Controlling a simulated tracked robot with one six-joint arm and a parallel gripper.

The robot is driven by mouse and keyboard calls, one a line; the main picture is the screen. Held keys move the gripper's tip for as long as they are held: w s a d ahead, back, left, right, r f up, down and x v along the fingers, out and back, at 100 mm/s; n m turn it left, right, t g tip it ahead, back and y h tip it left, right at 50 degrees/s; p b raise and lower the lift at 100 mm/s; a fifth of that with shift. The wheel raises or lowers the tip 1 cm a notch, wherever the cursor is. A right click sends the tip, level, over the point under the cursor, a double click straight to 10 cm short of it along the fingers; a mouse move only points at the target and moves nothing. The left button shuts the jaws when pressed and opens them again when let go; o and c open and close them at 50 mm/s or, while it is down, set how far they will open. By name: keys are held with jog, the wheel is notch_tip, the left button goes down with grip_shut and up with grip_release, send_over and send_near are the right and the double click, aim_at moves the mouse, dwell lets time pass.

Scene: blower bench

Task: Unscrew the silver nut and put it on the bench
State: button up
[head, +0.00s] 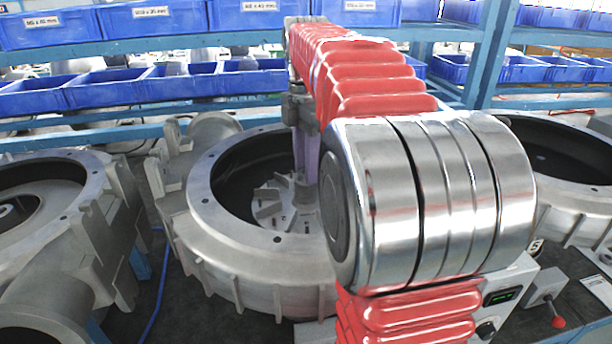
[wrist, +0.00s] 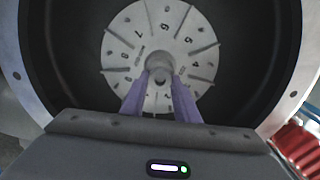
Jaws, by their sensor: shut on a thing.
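The silver nut (wrist: 157,65) is at the centre of the grey impeller (wrist: 122,50), between my fingertips. My gripper (wrist: 160,78) has purple fingers and is shut on the nut, reaching down into the blower housing (wrist: 289,100). The nut is partly hidden by the fingers, and I cannot tell whether it is still on its thread. In the head view my gripper (head: 305,172) reaches into the middle housing (head: 255,270), over the impeller (head: 268,208). The nut cannot be made out there.
Other grey blower housings stand at the left (head: 60,190) and right (head: 565,190). The dark bench (head: 190,310) shows in front, with a blue cable (head: 158,290). A control box (head: 505,297) and a red-knobbed lever (head: 557,321) are at lower right. Blue bins (head: 155,24) line the shelves behind.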

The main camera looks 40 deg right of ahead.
jog(key=shift+d+n, duration=0.2)
jog(key=shift+n, duration=1.6)
jog(key=o, duration=0.7)
jog(key=shift+o, duration=0.2)
jog(key=shift+a, duration=0.1)
jog(key=m, duration=1.2)
jog(key=shift+m, duration=0.4)
jog(key=m, duration=0.5)
jog(key=shift+m, duration=0.4)
jog(key=m, duration=0.6)
jog(key=shift+m, duration=0.3)
